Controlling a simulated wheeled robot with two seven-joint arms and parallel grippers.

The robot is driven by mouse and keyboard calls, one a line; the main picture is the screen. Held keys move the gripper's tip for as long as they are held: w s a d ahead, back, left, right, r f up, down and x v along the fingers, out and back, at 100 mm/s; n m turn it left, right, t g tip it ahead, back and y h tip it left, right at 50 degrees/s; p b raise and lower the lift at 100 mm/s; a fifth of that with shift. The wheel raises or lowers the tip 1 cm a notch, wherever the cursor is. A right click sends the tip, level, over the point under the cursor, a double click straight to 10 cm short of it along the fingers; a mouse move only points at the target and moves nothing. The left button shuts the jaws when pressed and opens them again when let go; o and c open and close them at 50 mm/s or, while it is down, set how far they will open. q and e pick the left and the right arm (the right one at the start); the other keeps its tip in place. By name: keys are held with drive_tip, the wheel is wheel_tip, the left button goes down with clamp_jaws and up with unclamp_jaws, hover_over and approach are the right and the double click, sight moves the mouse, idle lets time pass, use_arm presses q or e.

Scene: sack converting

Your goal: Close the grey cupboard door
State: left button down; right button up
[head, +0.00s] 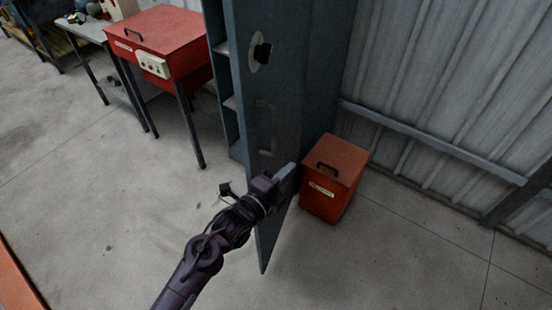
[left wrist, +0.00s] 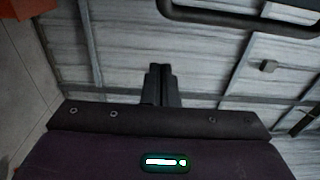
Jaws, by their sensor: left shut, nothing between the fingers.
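The grey cupboard (head: 225,75) stands upright, its shelves showing at the left. Its grey door (head: 300,75) stands open, swung out toward me, with a dark latch on a round pale plate near its upper part. My left gripper (head: 288,174) is shut and empty. In the head view it overlaps the lower part of the door; whether it touches the door I cannot tell. Its closed fingers (left wrist: 161,85) show in the left wrist view against the corrugated wall, with no door face clearly seen between them and it. My right gripper is not in view.
A red box (head: 335,165) with a handle stands on the floor right of the door, near the gripper. A red cabinet on legs (head: 165,40) and a workbench (head: 85,28) stand at the left. A wall rail (head: 430,140) runs behind. Floor at the left is clear.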

use_arm(q)
drive_tip(key=w+a+p, duration=0.2)
drive_tip(key=w, duration=0.1)
drive_tip(key=shift+a, duration=0.25)
